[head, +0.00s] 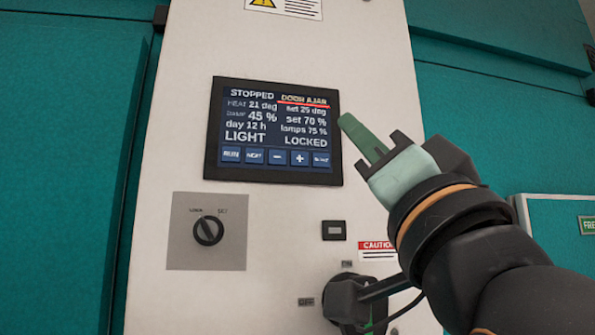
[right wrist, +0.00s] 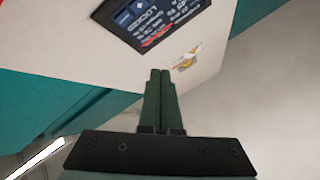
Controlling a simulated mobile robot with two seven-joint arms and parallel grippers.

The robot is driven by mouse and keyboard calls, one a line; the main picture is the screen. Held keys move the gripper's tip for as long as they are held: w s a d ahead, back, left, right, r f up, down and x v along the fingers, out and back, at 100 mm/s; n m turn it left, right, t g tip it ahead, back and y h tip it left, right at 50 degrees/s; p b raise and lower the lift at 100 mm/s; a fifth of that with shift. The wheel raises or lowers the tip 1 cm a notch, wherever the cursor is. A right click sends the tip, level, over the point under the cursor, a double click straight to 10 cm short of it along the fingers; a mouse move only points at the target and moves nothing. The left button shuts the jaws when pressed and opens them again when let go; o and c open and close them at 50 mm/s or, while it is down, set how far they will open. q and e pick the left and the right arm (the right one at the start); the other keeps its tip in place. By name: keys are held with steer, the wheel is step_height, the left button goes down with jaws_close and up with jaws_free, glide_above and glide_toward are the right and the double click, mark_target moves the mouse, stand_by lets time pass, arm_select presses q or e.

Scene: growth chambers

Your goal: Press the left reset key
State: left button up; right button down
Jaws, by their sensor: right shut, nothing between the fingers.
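The panel's screen (head: 273,134) reads STOPPED, DOOR AJAR, LIGHT and LOCKED. A row of blue keys (head: 277,157) runs along its bottom: RUN, NEXT, minus, plus and one at the right that is hard to read. I cannot make out a key marked reset. My right gripper (head: 345,121) is shut and empty, its green fingertips just right of the screen's frame in the head view; I cannot tell whether they touch the panel. In the right wrist view the shut fingers (right wrist: 160,75) point toward the white panel, with part of the screen (right wrist: 150,15) beyond. My left gripper is out of view.
Below the screen are a rotary knob (head: 208,231) on a grey plate and a small dark rectangular fitting (head: 334,230). A dark fitting with a cable (head: 347,297) sticks out lower down. Teal cabinet walls (head: 60,150) flank the white panel (head: 180,120).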

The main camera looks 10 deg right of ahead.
mark_target(330, 160)
steer(key=shift+w+a+p, duration=0.1)
steer(key=shift+w+p, duration=0.6)
steer(key=shift+w, duration=3.55)
steer(key=shift+w, duration=0.4)
steer(key=shift+w, duration=0.35)
steer(key=shift+s, duration=0.75)
steer(key=shift+s, duration=0.1)
steer(key=s, duration=0.4)
steer(key=shift+s+b, duration=0.4)
